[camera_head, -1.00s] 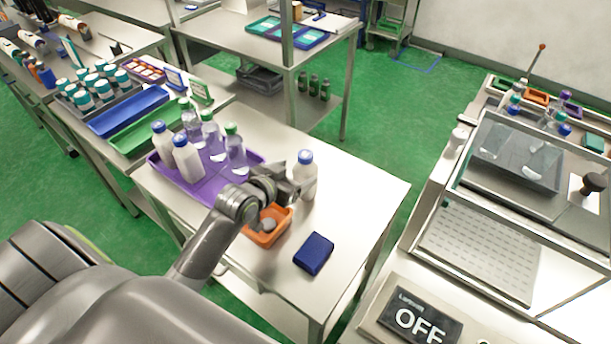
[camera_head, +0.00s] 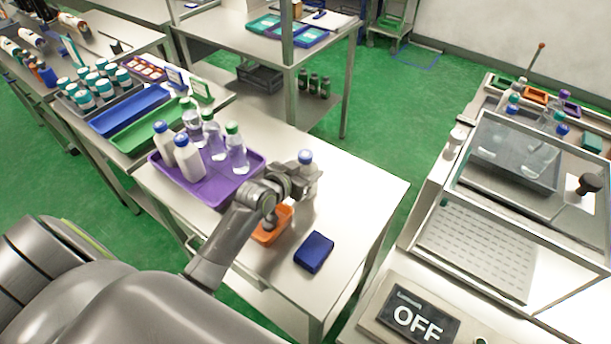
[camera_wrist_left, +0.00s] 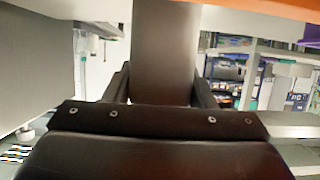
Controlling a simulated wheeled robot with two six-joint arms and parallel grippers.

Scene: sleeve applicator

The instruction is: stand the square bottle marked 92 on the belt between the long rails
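No mark 92 is readable on any bottle. More white bottles with blue caps (camera_head: 187,160) and clear ones with green caps (camera_head: 237,150) stand in a purple tray (camera_head: 212,190). My right gripper is out of view. I cannot make out the belt and long rails clearly.
At right is a machine with a clear cover (camera_head: 515,150), a perforated plate (camera_head: 478,250) and an OFF display (camera_head: 420,318). A floor gap separates it from the table.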

